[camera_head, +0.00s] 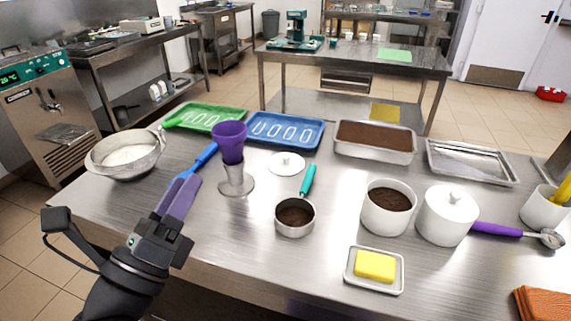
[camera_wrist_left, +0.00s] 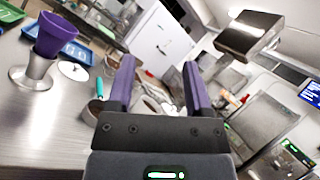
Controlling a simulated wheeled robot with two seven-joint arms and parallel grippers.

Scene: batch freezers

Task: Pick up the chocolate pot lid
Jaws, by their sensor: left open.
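A round white lid with a small knob (camera_head: 287,162) lies flat on the steel table, behind the teal-handled measuring cup. It also shows in the left wrist view (camera_wrist_left: 73,71). An open white pot (camera_head: 386,219) full of dark brown powder stands right of the cup. A second white pot (camera_head: 446,218) beside it has its own lid on. My left gripper (camera_head: 183,186), with purple fingers, is open and empty at the table's left front, left of the lid and apart from it. It also shows in the left wrist view (camera_wrist_left: 158,64). My right gripper is out of view.
A purple cup in a metal stand (camera_head: 236,182) stands between my left gripper and the lid. The measuring cup (camera_head: 295,230) is in front of the lid. A metal bowl (camera_head: 112,172), green tray (camera_head: 238,128) and blue tray (camera_head: 318,128) stand farther back. A butter dish (camera_head: 352,284) is near the front.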

